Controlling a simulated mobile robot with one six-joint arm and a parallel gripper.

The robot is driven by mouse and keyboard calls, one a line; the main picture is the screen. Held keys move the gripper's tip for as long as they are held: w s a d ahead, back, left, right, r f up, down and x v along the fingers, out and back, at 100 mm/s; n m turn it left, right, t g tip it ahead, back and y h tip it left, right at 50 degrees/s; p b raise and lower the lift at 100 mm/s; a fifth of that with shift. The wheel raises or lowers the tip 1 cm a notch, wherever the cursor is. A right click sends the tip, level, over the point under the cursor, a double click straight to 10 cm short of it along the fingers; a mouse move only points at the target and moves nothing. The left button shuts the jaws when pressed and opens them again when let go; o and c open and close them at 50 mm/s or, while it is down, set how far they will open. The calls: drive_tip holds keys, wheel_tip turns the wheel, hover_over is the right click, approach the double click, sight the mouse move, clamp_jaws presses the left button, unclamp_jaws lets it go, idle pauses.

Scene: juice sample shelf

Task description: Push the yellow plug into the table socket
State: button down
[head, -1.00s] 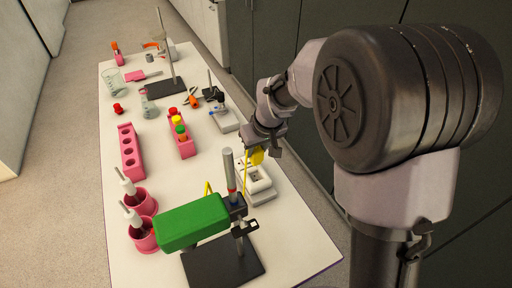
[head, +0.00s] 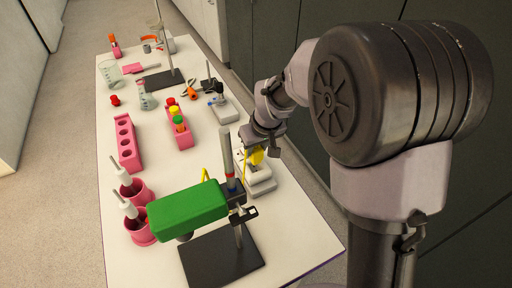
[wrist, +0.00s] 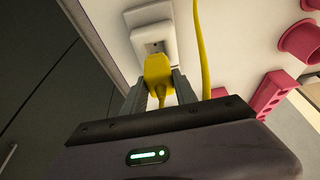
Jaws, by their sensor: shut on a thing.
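The yellow plug (head: 257,157) is held in my gripper, which is shut on it; the plug also shows in the wrist view (wrist: 158,70) between the two fingers (wrist: 160,88). The white table socket (head: 260,184) stands near the right table edge, directly by the plug. In the wrist view, the socket (wrist: 150,36) is just beyond the plug's front, with a dark hole visible in its face. The plug's front is at or very near the socket face; I cannot tell whether its pins are in. A yellow cable (wrist: 201,45) runs beside the socket.
A green-headed stand (head: 190,213) on a black base (head: 205,268) is close in front of the socket. Pink cups (head: 137,232) and pink tube racks (head: 127,150) are to the left. A small white device (head: 225,113) stands beyond the socket. The table's middle is mostly clear.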

sight(256, 157)
drive_tip(key=shift+f+b, duration=2.15)
drive_tip(key=shift+b, duration=0.05)
idle(0.8)
drive_tip(key=shift+s, duration=0.1)
drive_tip(key=c, duration=0.9)
unclamp_jaws()
drive_tip(key=p+v, duration=0.6)
drive_tip(key=v, duration=1.2)
drive_tip(key=s+d+f+m+t+b, duration=0.1)
drive_tip(key=s+d+m+b, duration=0.1)
drive_tip(key=s, duration=0.8)
drive_tip(key=s+d+f+m+t+b, duration=0.1)
drive_tip(key=s+m+b, duration=0.4)
drive_tip(key=s, duration=0.6)
drive_tip(key=shift+d+f+m, duration=0.55)
drive_tip(key=shift+f+m, duration=0.2)
drive_tip(key=shift+m, duration=0.25)
